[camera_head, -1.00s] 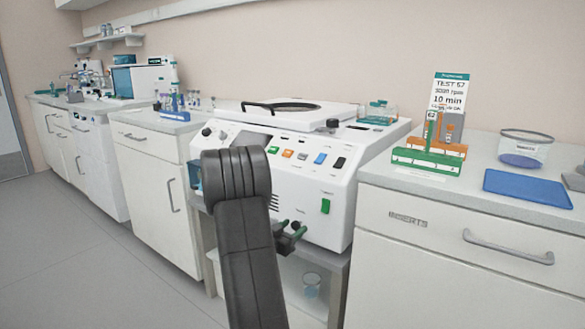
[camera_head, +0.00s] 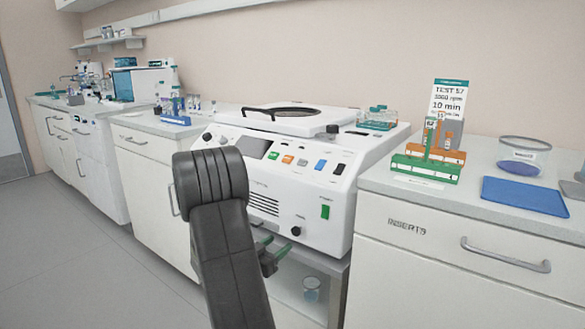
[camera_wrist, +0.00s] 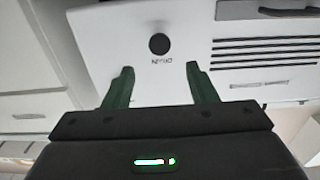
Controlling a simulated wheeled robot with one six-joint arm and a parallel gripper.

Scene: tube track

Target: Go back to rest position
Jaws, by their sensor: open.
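My gripper (camera_head: 268,250) is partly hidden behind my dark arm in the head view, low in front of the white centrifuge's front panel. In the wrist view my gripper (camera_wrist: 160,85) has its two green fingers apart with nothing between them. The white centrifuge (camera_head: 270,200) stands between the counters, its lid closed or nearly so; I cannot tell which. Its front shows coloured buttons, a green switch and a dark round knob. In the wrist view a dark knob (camera_wrist: 159,44) on the white panel lies beyond the fingertips.
A green rack (camera_head: 425,168), an orange rack (camera_head: 440,152), a sign (camera_head: 449,98), a clear tub (camera_head: 520,155) and a blue tray (camera_head: 525,196) are on the right counter. The floor at left is clear.

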